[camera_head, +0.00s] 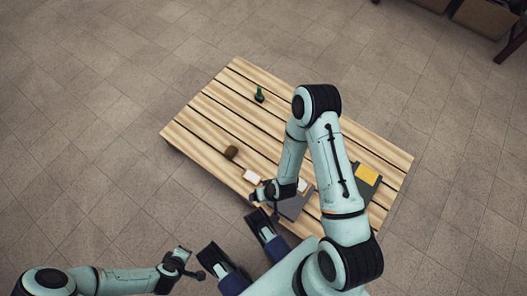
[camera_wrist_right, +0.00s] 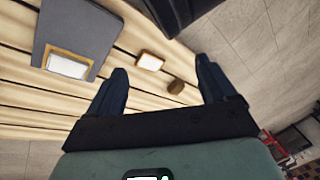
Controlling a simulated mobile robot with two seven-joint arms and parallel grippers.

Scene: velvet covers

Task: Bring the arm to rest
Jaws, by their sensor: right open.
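My right arm (camera_head: 330,165) is bent over the wooden slatted table, its elbow high and its forearm reaching down. Its gripper (camera_head: 264,205) is near the table's front edge, close to a white block and a dark notebook. In the right wrist view the gripper (camera_wrist_right: 160,88) is open and empty, its two dark fingers spread wide. My left arm (camera_head: 125,280) lies low at the lower left. Its gripper (camera_head: 191,263) is over the floor, off the table, with its fingers apart and nothing visible between them.
The table (camera_head: 205,115) carries a brown block (camera_head: 230,152), the white block (camera_head: 252,175), a dark notebook (camera_head: 295,207), a green bottle-like item (camera_head: 259,95) and a yellow piece (camera_head: 367,174) on a dark one. Free floor surrounds the table. Furniture (camera_head: 487,17) stands at the upper right.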

